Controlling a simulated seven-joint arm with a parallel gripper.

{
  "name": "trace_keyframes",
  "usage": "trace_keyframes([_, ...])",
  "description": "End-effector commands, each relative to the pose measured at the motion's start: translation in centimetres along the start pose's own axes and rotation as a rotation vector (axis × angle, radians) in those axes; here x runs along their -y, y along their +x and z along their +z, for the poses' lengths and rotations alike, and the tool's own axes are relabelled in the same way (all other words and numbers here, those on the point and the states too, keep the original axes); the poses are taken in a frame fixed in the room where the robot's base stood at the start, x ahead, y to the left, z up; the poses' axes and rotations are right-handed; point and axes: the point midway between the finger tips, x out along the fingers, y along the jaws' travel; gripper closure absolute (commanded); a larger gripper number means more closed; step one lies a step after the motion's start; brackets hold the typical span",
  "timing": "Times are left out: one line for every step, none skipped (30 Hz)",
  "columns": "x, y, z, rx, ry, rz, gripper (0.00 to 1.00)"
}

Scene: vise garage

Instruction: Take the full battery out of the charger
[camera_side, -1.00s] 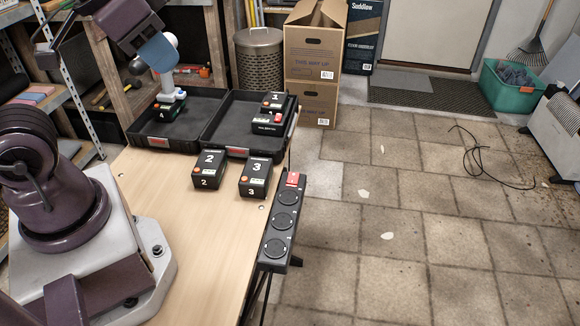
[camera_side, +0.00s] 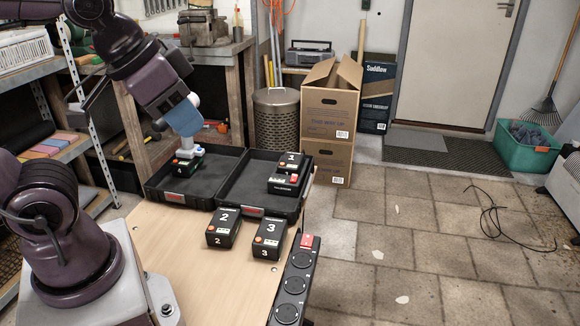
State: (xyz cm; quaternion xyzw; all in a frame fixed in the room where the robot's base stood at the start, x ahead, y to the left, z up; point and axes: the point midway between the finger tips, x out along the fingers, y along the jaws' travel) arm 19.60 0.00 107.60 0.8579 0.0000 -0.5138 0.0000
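A black battery marked 1 (camera_side: 291,161) sits on a black charger (camera_side: 284,190) with a small red patch, in the right half of the open case. Batteries marked 2 (camera_side: 223,228) and 3 (camera_side: 269,237) stand on the wooden bench in front of the case. Which battery is full is too small to read.
The open black case (camera_side: 206,200) lies at the bench's far end. A power strip (camera_side: 294,282) runs along the bench's right edge. Cardboard boxes (camera_side: 329,115) and a perforated metal bin (camera_side: 276,127) stand behind. The bench (camera_side: 160,236) is bare left of battery 2.

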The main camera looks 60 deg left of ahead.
Motion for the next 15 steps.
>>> trace_keyframes([0.0,0.0,0.0,0.0,0.0,0.0,0.75])
trace_keyframes([0.0,0.0,0.0,0.0,0.0,0.0,0.68])
trace_keyframes([0.0,0.0,0.0,0.0,0.0,0.0,0.59])
trace_keyframes([0.0,0.0,0.0,0.0,0.0,0.0,0.52])
trace_keyframes([0.0,0.0,0.0,0.0,0.0,0.0,0.45])
trace_keyframes([0.0,0.0,0.0,0.0,0.0,0.0,0.36])
trace_keyframes([0.0,0.0,0.0,0.0,0.0,0.0,0.29])
trace_keyframes([0.0,0.0,0.0,0.0,0.0,0.0,0.22])
trace_keyframes([0.0,0.0,0.0,0.0,0.0,0.0,0.14])
trace_keyframes([0.0,0.0,0.0,0.0,0.0,0.0,0.14])
trace_keyframes([0.0,0.0,0.0,0.0,0.0,0.0,0.14])
trace_keyframes([0.0,0.0,0.0,0.0,0.0,0.0,0.14])
trace_keyframes([0.0,0.0,0.0,0.0,0.0,0.0,0.14])
trace_keyframes([0.0,0.0,0.0,0.0,0.0,0.0,0.14])
trace_keyframes([0.0,0.0,0.0,0.0,0.0,0.0,0.14])
